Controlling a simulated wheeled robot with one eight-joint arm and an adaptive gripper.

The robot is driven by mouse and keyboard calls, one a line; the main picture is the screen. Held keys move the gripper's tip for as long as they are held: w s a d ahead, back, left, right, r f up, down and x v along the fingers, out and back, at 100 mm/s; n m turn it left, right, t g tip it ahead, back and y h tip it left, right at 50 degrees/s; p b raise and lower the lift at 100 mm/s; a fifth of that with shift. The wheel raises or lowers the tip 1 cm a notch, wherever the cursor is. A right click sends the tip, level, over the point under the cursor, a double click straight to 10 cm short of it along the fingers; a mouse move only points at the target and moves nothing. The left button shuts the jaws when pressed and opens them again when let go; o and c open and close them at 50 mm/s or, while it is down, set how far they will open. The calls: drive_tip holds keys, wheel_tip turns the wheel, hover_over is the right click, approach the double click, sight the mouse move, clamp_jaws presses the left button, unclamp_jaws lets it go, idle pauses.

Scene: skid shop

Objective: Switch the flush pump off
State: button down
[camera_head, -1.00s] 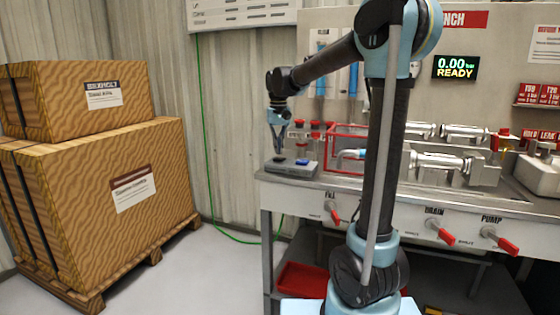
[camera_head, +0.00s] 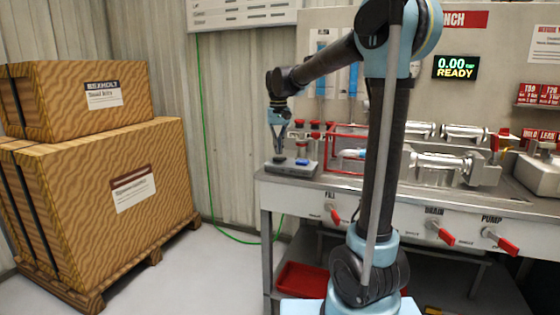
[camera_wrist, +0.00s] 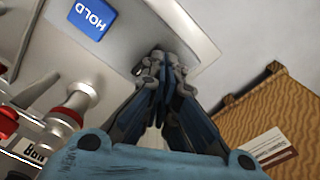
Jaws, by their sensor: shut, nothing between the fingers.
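The red-handled PUMP lever (camera_head: 506,244) is on the bench's front panel at the right, its handle pointing down to the right. The small labels beside it are too small to read. A grey button box (camera_head: 291,171) sits on the bench's left end, with a blue button (camera_head: 302,161) that reads HOLD in the wrist view (camera_wrist: 92,18). My gripper (camera_head: 280,150) is shut and empty, pointing down over the box's left part, beside the blue button. In the wrist view its fingertips (camera_wrist: 165,66) hide the box surface under them; I cannot tell whether they touch it.
Similar red levers, FILL (camera_head: 334,214) and DRAIN (camera_head: 441,232), share the front panel. A display (camera_head: 456,67) reads 0.00 and READY. A red frame (camera_head: 345,135) and metal fittings stand right of the box.

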sight(278, 159)
drive_tip(key=shift+f, duration=1.35)
idle(0.9)
drive_tip(key=shift+r, duration=3.55)
drive_tip(key=s+d+f+t, duration=0.1)
drive_tip(key=s+d+f, duration=0.45)
drive_tip(key=s, duration=0.25)
drive_tip(key=s+d+f+m, duration=0.1)
drive_tip(key=s+d+f, duration=0.3)
drive_tip(key=s+d, duration=0.35)
drive_tip(key=s+d+f+t, duration=0.1)
drive_tip(key=s+d+f, duration=0.45)
drive_tip(key=s, duration=0.25)
drive_tip(key=s+d+f, duration=0.3)
drive_tip(key=s+f, duration=0.5)
drive_tip(key=f, duration=0.1)
drive_tip(key=shift+s+m, duration=0.15)
drive_tip(key=shift+m, duration=0.25)
